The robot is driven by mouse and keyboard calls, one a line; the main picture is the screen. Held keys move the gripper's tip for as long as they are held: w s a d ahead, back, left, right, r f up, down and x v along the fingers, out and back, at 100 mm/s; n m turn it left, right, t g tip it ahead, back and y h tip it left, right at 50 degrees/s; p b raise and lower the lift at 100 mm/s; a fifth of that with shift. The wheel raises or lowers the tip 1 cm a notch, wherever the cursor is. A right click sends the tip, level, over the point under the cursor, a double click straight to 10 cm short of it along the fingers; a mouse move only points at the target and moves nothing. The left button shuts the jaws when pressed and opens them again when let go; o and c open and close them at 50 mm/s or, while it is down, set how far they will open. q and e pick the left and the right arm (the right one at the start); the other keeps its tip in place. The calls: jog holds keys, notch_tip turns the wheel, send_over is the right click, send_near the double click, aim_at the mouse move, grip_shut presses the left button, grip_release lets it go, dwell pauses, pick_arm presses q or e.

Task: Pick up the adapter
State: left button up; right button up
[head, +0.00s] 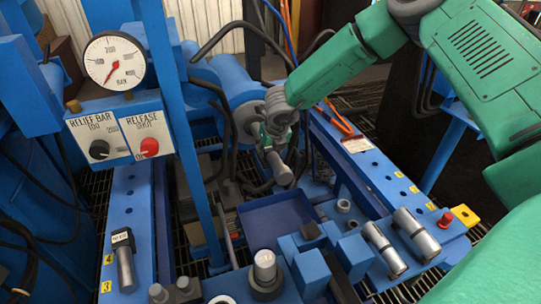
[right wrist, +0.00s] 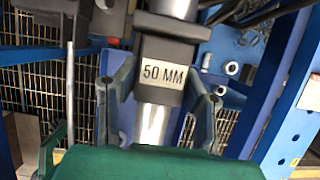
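The adapter is a silver cylinder with a dark collar labelled "50 MM" (right wrist: 163,74). In the head view its silver end (head: 281,171) points down from my right gripper (head: 277,133), above and behind the blue tray. In the right wrist view the two fingers of my right gripper (right wrist: 160,100) press on both sides of the dark collar, with part of the silver shaft between them. The gripper is shut on it. Its contact in the head view is small and partly hidden. My left gripper is not in view.
A blue tray (head: 273,222) lies below the gripper. A blue upright post (head: 185,130) and a gauge panel (head: 118,130) stand at left. Dark hoses hang around the gripper.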

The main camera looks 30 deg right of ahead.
jog(key=shift+w+a+r, duration=0.15)
jog(key=shift+a+r, duration=0.1)
jog(key=shift+a, duration=0.05)
grip_shut()
jog(key=shift+d+r, duration=0.1)
jog(key=shift+d, duration=0.1)
jog(key=shift+d+r, duration=0.15)
jog(key=shift+r, duration=0.15)
jog(key=r+p, duration=0.3)
jog(key=r, duration=0.5)
jog(key=shift+a+r, duration=0.15)
jog(key=shift+a, duration=0.05)
jog(key=shift+r+p, duration=0.35)
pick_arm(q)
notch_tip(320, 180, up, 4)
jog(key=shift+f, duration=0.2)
pick_arm(e)
jog(key=shift+d, duration=0.15)
jog(key=shift+d, duration=0.15)
jog(key=shift+a, duration=0.2)
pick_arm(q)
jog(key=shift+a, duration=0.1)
